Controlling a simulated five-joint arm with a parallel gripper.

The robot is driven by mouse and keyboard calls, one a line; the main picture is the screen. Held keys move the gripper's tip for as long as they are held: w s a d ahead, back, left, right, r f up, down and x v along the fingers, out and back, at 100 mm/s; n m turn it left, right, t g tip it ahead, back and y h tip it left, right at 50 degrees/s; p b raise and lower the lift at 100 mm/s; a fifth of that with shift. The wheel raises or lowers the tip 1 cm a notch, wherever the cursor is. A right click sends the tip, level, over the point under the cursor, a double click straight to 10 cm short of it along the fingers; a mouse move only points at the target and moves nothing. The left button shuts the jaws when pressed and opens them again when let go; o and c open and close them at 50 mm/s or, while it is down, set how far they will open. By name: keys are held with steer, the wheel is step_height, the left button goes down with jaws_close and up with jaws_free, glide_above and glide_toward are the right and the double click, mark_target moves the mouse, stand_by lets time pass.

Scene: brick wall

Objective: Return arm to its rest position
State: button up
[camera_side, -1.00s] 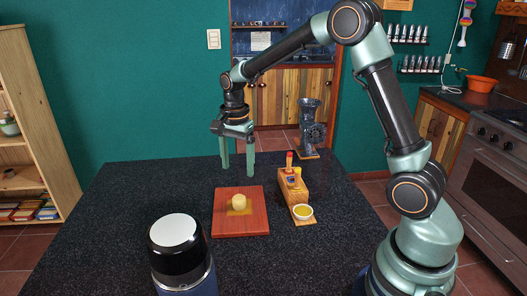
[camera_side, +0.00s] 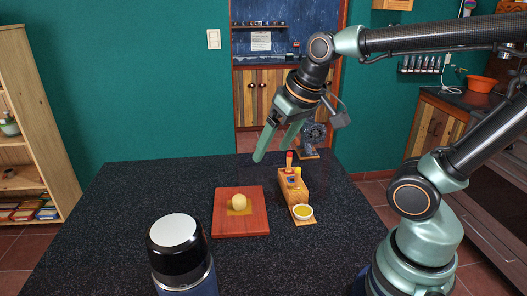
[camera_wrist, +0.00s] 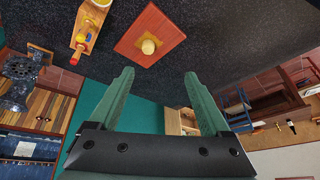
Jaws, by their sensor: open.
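My gripper (camera_side: 273,151) is open and empty in the side view. It is raised above the back of the dark countertop (camera_side: 120,215), tilted with its fingers pointing down and left. In the wrist view its two green fingers (camera_wrist: 158,74) stand apart with nothing between them. My arm reaches in from the right, its upper links bent out past the right edge of the side view. The fingers are apart from everything on the counter.
A red board (camera_side: 226,229) holds a pale round lump (camera_side: 239,201). Right of it stand a wooden block (camera_side: 291,183) and a small yellow-filled bowl (camera_side: 303,212). A grey grinder (camera_side: 314,136) is behind my gripper. The counter's left side is clear.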

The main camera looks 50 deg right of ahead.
steer(key=shift+s+a+f+n+t, duration=0.1)
steer(key=shift+s+n+t, duration=0.05)
steer(key=shift+s+n, duration=0.3)
steer(key=shift+s+a+f+n+t, duration=0.1)
steer(key=shift+s+n+t, duration=0.05)
steer(key=shift+s+n, duration=0.3)
steer(key=shift+r, duration=0.1)
stand_by(0.7)
